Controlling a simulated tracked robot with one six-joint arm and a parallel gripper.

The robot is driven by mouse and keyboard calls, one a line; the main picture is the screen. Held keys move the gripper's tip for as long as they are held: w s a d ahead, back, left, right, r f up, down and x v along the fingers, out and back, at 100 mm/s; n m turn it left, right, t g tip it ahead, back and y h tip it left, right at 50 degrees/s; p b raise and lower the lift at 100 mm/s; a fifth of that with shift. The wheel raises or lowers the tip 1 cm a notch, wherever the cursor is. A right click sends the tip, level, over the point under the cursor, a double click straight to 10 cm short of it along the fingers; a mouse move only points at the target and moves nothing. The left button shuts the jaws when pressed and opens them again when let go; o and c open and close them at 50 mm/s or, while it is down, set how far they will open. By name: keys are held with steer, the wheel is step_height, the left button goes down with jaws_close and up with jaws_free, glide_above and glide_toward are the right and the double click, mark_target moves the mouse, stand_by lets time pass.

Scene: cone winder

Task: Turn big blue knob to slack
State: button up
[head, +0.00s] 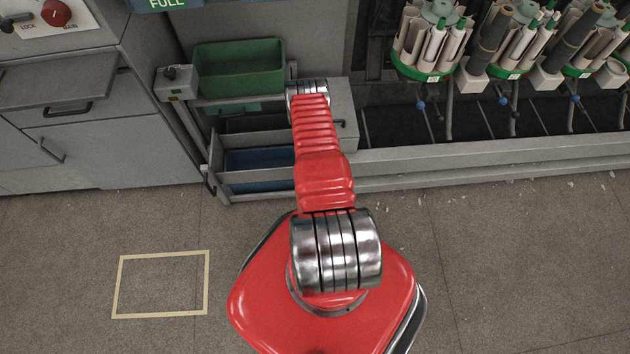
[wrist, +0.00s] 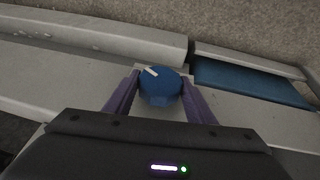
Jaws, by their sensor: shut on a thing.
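The big blue knob (wrist: 160,88) shows in the wrist view, round, with a pale pointer mark on its top toward the upper left. It sits on a pale grey surface. My gripper (wrist: 160,92) has its two purple fingers on either side of the knob, shut on it. In the head view my red arm reaches toward the grey cabinet, and my gripper and the knob are hidden there. No slack label is readable.
A green bin (head: 240,68) and a blue bin (head: 258,170) are in the cart beside the grey cabinet (head: 343,118). Winding heads with paper cones (head: 430,45) stand at the right. A tan floor outline (head: 162,285) lies on open floor at the left.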

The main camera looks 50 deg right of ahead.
steer(key=shift+w+g+h, duration=0.1)
steer(key=shift+g+h, duration=0.5)
steer(key=shift+w+a+n+g+h, duration=0.15)
steer(key=shift+n+g+h, duration=0.35)
steer(key=shift+g+h, duration=0.9)
steer(key=shift+h, duration=0.1)
steer(key=o, duration=1)
steer(key=v, duration=1.3)
steer(key=shift+a+r, duration=0.15)
steer(key=shift+r, duration=0.05)
